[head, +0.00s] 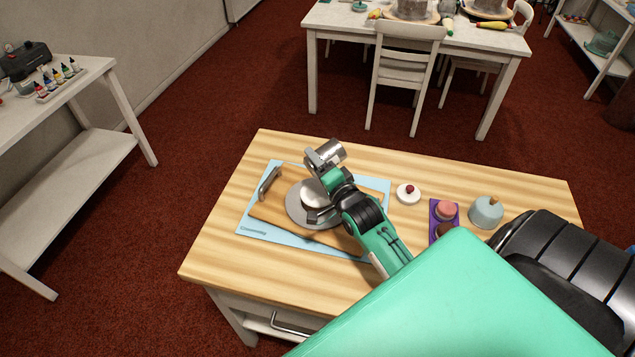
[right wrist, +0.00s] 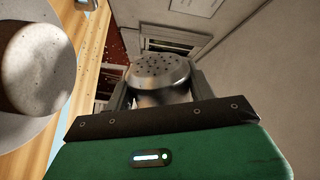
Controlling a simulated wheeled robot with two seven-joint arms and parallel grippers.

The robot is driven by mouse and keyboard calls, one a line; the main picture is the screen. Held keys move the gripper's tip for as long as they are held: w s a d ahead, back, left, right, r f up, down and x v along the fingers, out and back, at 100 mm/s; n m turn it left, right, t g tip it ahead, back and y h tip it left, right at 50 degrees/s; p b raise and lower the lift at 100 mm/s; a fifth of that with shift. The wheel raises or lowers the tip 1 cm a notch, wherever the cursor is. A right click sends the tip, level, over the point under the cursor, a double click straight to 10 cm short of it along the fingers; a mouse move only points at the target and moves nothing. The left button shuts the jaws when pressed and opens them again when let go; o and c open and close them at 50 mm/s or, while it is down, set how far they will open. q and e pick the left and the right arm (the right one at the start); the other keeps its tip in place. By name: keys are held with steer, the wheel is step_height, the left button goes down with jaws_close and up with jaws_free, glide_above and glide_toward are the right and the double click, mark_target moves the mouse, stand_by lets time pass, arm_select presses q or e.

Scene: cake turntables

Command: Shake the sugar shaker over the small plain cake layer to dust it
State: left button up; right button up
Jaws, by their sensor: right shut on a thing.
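The silver sugar shaker (head: 330,151) is held in my right gripper (head: 316,162), above and slightly behind the cake. It lies tipped on its side. In the right wrist view its perforated top (right wrist: 158,68) shows between the fingers. The small plain cake layer (head: 313,192) sits on a grey turntable (head: 294,207), partly hidden by my right arm. The cake also shows in the right wrist view (right wrist: 35,65), at the left, apart from the shaker, with small dark specks on it. My left gripper is out of view.
The turntable stands on a wooden board (head: 265,210) over a light blue mat (head: 262,240). A metal scraper-like tool (head: 269,180) is at the left. To the right are a white disc with a red berry (head: 406,196), a purple tray (head: 434,208) with small cakes, and a pale blue dome (head: 486,212).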

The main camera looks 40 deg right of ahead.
steer(key=m+p, duration=0.1)
steer(key=r+m+p, duration=0.1)
steer(key=m, duration=0.1)
steer(key=m+p, duration=0.1)
steer(key=shift+r+m, duration=0.3)
steer(key=shift+r, duration=0.05)
steer(key=m+p, duration=0.1)
steer(key=m, duration=0.2)
steer(key=r+m+p, duration=0.1)
steer(key=m+p, duration=0.1)
steer(key=shift+m, duration=0.4)
steer(key=m+p, duration=0.1)
steer(key=m, duration=0.1)
steer(key=r+m+p, duration=0.1)
steer(key=m, duration=0.1)
steer(key=shift+m, duration=0.4)
steer(key=m+p, duration=0.1)
steer(key=m, duration=0.1)
steer(key=r+m+p, duration=0.1)
steer(key=m, duration=0.1)
steer(key=shift+r+m, duration=0.15)
steer(key=shift+m, duration=0.25)
steer(key=shift+m+p, duration=0.45)
steer(key=shift+m, duration=0.45)
